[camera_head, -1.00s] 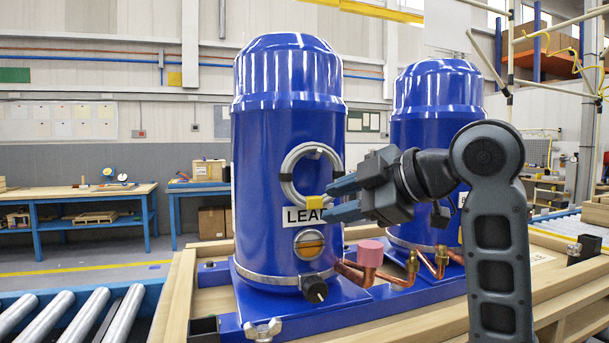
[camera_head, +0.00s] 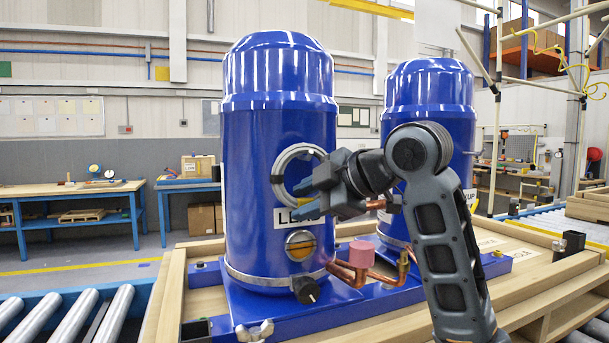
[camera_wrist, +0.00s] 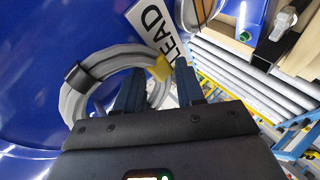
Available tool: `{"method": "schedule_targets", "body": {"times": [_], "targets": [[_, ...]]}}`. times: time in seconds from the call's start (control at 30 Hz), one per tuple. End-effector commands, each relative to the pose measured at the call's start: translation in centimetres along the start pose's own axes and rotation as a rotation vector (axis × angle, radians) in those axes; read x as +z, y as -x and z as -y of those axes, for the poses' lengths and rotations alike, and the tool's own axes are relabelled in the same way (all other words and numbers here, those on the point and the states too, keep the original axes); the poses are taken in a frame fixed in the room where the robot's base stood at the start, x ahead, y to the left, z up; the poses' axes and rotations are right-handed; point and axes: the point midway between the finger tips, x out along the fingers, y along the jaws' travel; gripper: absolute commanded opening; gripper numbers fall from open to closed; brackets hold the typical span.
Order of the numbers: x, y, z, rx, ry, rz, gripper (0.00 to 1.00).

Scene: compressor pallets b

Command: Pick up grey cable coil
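The grey cable coil (camera_head: 279,179) is a ring on the front of the left blue compressor (camera_head: 262,130), above its LEAD label (camera_head: 290,216). A dark band and a yellow tag sit on the ring. My gripper (camera_head: 300,188) is at the coil's right side, its fingers pointing left and covering part of the ring in the head view. In the wrist view the fingers (camera_wrist: 158,88) are spread apart, with the lower right part of the coil (camera_wrist: 75,100) between or just behind them. Whether the fingers touch the coil is unclear.
A second blue compressor (camera_head: 430,90) stands right behind my arm. Copper pipes and a pink cap (camera_head: 362,253) stick out low in front. Both compressors stand on a wooden pallet (camera_head: 172,300); a roller conveyor (camera_head: 60,320) lies at the left.

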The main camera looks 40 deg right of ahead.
Motion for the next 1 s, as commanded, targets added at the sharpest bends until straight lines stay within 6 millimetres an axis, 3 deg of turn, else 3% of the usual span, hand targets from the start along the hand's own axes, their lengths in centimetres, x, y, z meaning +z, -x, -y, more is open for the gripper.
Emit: {"method": "schedule_targets", "body": {"times": [0.2, 0.6, 1.0], "targets": [[0.01, -0.05, 0.00, 0.001, 0.000, 0.000, 0.37], [0.03, -0.05, 0.04, -0.001, 0.000, 0.001, 0.00], [-0.04, 0.03, -0.10, -0.001, 0.000, 0.001, 0.00]]}}
